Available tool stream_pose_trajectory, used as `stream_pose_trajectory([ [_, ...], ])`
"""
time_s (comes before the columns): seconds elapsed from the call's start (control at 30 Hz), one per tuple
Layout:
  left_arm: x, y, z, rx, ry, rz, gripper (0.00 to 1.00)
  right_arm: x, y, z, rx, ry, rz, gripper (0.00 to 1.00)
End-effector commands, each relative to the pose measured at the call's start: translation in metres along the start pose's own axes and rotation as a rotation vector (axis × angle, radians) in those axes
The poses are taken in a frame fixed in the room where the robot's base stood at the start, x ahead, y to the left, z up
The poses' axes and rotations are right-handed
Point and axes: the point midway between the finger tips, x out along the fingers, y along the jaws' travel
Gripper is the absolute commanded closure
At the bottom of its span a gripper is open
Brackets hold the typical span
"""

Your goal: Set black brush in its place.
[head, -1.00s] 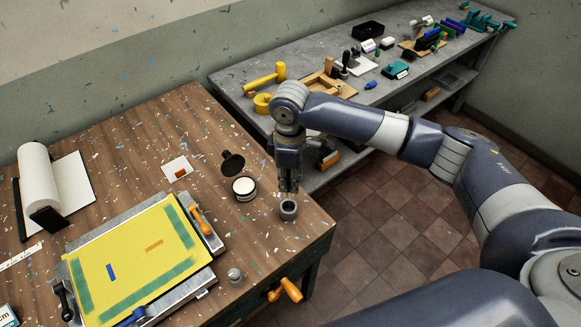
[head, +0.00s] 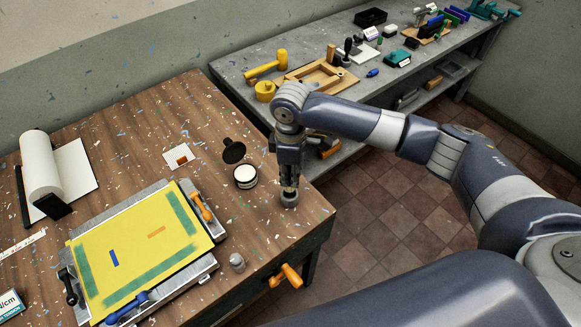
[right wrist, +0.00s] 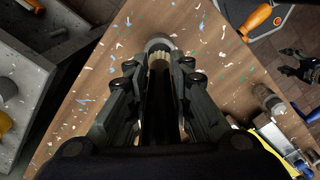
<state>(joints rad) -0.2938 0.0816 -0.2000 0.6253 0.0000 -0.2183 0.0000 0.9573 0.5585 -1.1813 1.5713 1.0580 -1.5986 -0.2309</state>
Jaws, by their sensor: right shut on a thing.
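My right gripper (head: 289,184) points straight down near the right corner of the wooden table and is shut on the black brush. The brush shows in the right wrist view as a dark handle (right wrist: 158,105) between the fingers, with a brass-coloured band toward its far end. A small round grey holder (head: 289,201) stands on the table directly under the gripper; it also shows in the right wrist view (right wrist: 158,42). The brush's tip is at the holder, and I cannot tell how deep it is. A dark fingered part like my left gripper (right wrist: 300,66) shows small in the right wrist view, its opening unclear.
A white-topped jar (head: 245,176) and its dark lid (head: 233,151) are left of the holder. A hinged screen with a yellow sheet (head: 130,248), a grey weight (head: 237,261) and an orange-handled clamp (head: 287,275) are nearby. A grey bench (head: 232,76) with tools stands behind.

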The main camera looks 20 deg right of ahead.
Motion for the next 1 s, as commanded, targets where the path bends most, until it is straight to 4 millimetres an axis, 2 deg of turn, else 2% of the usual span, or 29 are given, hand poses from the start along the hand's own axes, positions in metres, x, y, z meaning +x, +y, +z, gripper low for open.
stream_pose_trajectory([
  [0.03,0.003,0.001,0.003,0.0,-0.005,0.001,0.4,0.007,0.0,-0.001,0.0,0.001,-0.001,1.0],
  [0.2,0.005,0.002,0.009,-0.001,-0.014,0.002,0.4,0.016,0.0,-0.001,0.0,0.001,0.001,1.0],
  [0.73,-0.007,0.003,0.008,-0.001,-0.015,0.004,0.4,0.012,-0.001,0.0,0.001,0.001,0.0,1.0],
  [1.0,-0.006,0.003,0.008,-0.001,-0.014,0.004,0.4,0.014,0.0,0.0,0.0,0.001,0.001,1.0],
])
